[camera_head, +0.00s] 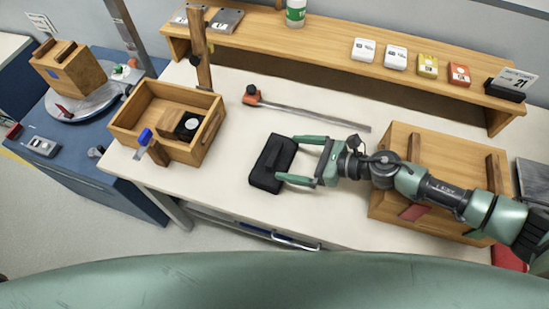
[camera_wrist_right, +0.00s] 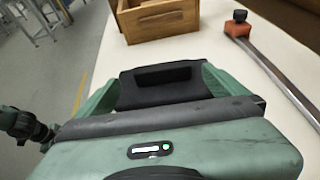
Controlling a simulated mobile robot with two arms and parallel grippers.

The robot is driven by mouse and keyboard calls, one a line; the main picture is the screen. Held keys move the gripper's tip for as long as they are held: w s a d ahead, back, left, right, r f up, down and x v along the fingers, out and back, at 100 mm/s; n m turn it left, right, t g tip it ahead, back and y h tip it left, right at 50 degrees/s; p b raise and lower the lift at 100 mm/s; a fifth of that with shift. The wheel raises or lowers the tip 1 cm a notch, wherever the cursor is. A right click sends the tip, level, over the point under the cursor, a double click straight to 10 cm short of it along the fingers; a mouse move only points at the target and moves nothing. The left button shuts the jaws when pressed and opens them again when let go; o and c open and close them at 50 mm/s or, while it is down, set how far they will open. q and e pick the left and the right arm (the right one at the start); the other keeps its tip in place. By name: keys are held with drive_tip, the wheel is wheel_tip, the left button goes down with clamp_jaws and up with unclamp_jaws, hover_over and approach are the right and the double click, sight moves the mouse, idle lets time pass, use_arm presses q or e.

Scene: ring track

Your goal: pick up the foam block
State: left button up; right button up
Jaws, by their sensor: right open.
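A black block (camera_head: 268,170) with a raised strip on top, apparently the foam block, lies on the white tabletop near its front edge. My right gripper (camera_head: 286,157) reaches in from the right. Its two green fingers are open, with the tips at the block's right side, one toward the back and one toward the front. In the right wrist view the block (camera_wrist_right: 160,92) shows between the spread fingers; its near part is hidden by the gripper body. I cannot tell whether the fingers touch it.
An open wooden box (camera_head: 212,128) with items inside stands left of the block. A metal bar with an orange end (camera_head: 310,113) lies behind it. A large wooden box (camera_head: 390,205) is under my right arm. A wooden shelf (camera_head: 300,50) runs along the back.

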sight(277, 154)
drive_tip(key=p+x, duration=0.1)
drive_tip(key=x, duration=0.4)
drive_tip(key=shift+w+p, duration=0.2)
drive_tip(key=shift+p, duration=0.2)
drive_tip(key=shift+w+a+f, duration=0.2)
drive_tip(key=shift+a+f, duration=0.05)
drive_tip(key=shift+a, duration=0.25)
drive_tip(key=c, duration=1.3)
use_arm(q)
wheel_tip(277, 154, up, 2)
drive_tip(key=shift+w+r, duration=0.1)
use_arm(e)
drive_tip(key=shift+o, duration=0.2)
